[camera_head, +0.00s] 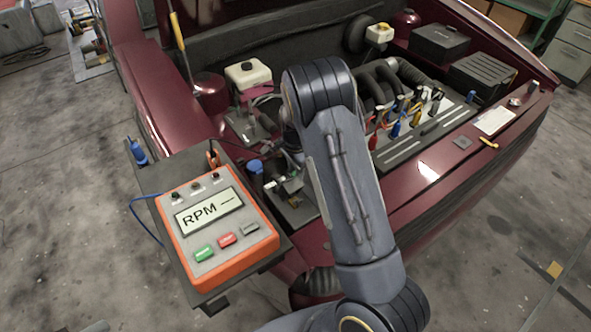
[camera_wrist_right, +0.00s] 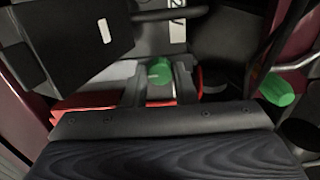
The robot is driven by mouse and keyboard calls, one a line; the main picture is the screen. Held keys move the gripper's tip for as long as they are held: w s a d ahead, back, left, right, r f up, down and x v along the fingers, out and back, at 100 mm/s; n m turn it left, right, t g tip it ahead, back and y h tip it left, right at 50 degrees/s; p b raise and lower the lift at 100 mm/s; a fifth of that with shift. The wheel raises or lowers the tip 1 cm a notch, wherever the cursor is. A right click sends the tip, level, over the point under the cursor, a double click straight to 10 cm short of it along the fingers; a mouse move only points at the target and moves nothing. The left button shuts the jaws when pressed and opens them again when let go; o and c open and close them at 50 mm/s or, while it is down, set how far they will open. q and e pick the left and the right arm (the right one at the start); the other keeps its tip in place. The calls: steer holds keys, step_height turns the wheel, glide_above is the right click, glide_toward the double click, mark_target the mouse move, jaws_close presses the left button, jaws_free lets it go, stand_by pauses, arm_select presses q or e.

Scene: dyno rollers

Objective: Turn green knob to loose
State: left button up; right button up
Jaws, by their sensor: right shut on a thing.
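A green knob (camera_wrist_right: 160,70) shows between the fingertips of my right gripper (camera_wrist_right: 159,84) in the right wrist view. The gripper is shut on this knob. Only the knob's top shows; its turn position cannot be read. In the head view my right arm reaches over the engine bay and hides the gripper and knob. A second green cap-like piece (camera_wrist_right: 277,89) is apart from the gripper at the right of the wrist view. My left gripper is not in view.
An orange RPM meter (camera_head: 217,226) sits on a dark tray left of my arm. The dark red car body (camera_head: 428,172) surrounds the engine bay. Coloured-handled tools (camera_head: 396,130) stand right of my arm. A dark box (camera_wrist_right: 75,45) is close to the gripper.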

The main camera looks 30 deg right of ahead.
stand_by(0.3)
steer(key=o, duration=0.7)
step_height(320, 180, up, 7)
steer(key=shift+r, duration=0.45)
